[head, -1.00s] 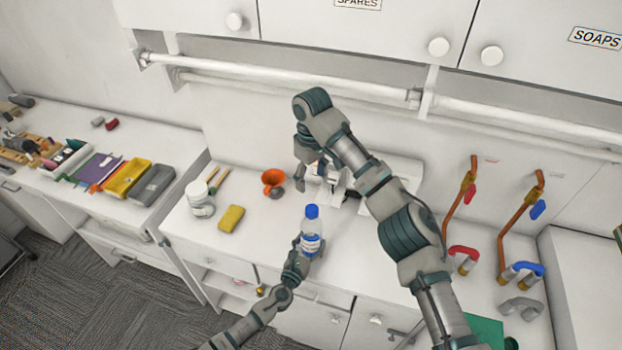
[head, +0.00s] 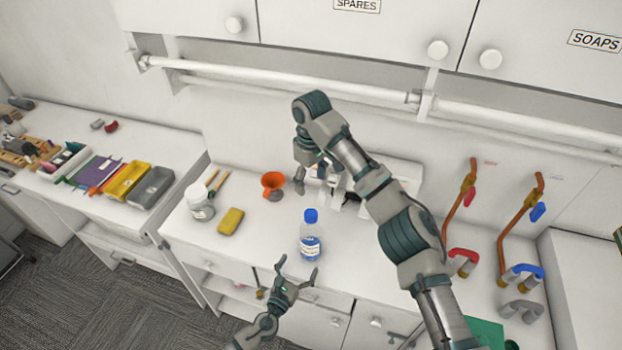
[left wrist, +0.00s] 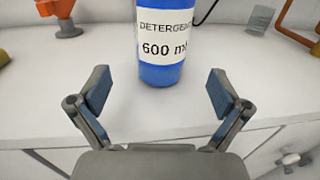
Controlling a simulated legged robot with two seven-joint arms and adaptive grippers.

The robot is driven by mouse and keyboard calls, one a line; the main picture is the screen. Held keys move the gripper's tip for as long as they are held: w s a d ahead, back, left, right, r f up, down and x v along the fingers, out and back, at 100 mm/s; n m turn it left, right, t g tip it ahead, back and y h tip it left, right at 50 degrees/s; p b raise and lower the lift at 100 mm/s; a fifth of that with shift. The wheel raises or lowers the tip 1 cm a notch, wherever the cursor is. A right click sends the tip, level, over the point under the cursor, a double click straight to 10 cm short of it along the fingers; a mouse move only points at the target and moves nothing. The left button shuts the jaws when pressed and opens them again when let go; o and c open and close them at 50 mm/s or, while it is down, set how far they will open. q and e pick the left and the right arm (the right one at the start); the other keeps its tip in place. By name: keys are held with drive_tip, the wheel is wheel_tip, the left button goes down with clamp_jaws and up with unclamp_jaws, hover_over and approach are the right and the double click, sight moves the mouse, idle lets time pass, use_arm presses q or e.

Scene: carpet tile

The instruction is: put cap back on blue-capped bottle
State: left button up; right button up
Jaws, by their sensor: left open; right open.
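The blue-capped bottle (head: 310,244) stands upright near the front edge of the counter, with blue liquid and a white label. Its blue cap (head: 311,215) sits on its top. In the left wrist view the bottle (left wrist: 163,45) shows its label, "DETERGENT 600 ml", and its top is out of frame. My left gripper (head: 296,268) is open and empty, just in front of the bottle and apart from it; its fingers (left wrist: 158,92) are spread wide in the left wrist view. My right gripper (head: 313,181) is open, at the back of the counter behind the bottle, partly hidden by its own arm.
An orange funnel (head: 272,182), a yellow sponge (head: 231,221) and a white jar (head: 200,203) stand left of the bottle. Copper pipes with red and blue handles (head: 537,211) are at right.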

use_arm(q)
drive_tip(key=shift+v, duration=2.1)
